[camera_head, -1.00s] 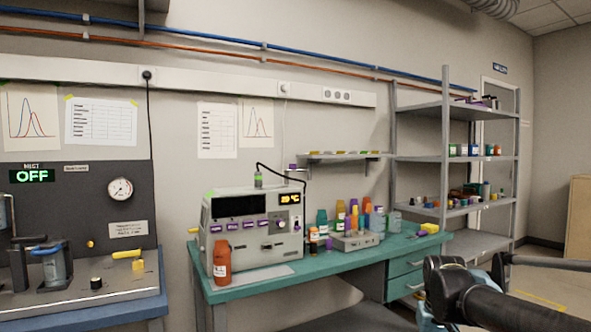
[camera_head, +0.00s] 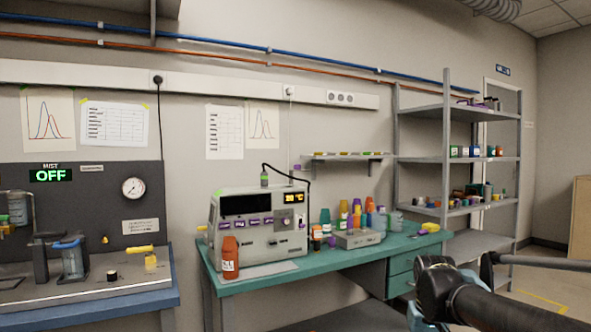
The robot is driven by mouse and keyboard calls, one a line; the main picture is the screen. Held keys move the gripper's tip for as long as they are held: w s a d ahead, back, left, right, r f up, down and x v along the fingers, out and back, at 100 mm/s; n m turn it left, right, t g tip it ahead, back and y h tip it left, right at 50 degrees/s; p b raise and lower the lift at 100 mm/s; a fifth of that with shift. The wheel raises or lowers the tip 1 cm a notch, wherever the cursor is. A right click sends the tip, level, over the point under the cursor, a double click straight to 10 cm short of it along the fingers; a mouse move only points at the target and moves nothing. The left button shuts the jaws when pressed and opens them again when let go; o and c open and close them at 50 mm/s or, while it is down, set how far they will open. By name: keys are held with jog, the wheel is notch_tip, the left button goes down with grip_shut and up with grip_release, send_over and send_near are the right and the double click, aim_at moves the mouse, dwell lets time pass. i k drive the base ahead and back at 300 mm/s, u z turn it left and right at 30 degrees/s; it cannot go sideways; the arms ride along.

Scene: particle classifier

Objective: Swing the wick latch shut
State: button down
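A grey instrument (camera_head: 258,246) with a dark screen, a lit yellow readout and a row of purple labels stands on the teal bench. A small yellow part (camera_head: 202,228) sticks out from its left side. A dark panel rig (camera_head: 90,209) at the left has a sign reading OFF, a gauge (camera_head: 133,188), a clear jar with a blue top (camera_head: 72,258) and a yellow lever (camera_head: 140,250). I cannot tell which part is the wick latch or how it stands. My arm crosses the lower right corner; my gripper cannot be made out.
The teal bench (camera_head: 262,281) carries an orange bottle (camera_head: 230,258) at its front left and several coloured bottles right of the instrument. The rig's blue-edged bench (camera_head: 120,304) stands left, with a gap between benches. Grey shelving (camera_head: 447,150) stands at the right.

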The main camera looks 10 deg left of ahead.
aim_at(297, 167)
jog(key=u, duration=0.65)
jog(key=i, duration=0.4)
jog(key=u, duration=0.05)
